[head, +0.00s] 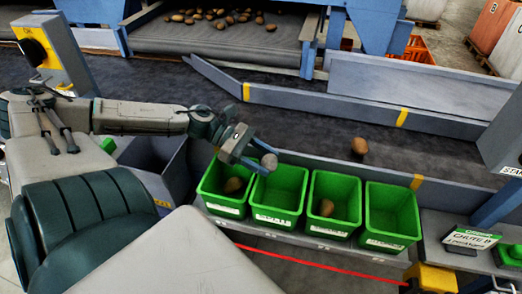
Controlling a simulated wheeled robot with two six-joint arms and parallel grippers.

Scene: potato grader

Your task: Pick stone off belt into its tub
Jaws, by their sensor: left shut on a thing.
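My left gripper (256,159) is shut on a grey, rounded stone (269,161). It holds the stone above the row of green tubs, over the back part of the second tub from the left (278,188). The leftmost tub (212,178) has a brown potato-like lump in it. The third tub (333,186) also holds a brown lump. The rightmost tub (391,206) looks empty. The labels on the tub fronts are too small to read. The dark belt (300,130) runs behind the tubs. My right gripper is not in view.
A brown potato (359,146) lies on the belt behind the third and fourth tubs. Grey guide rails (350,106) with yellow marks stand along the belt. More potatoes lie on an upper belt (220,40).

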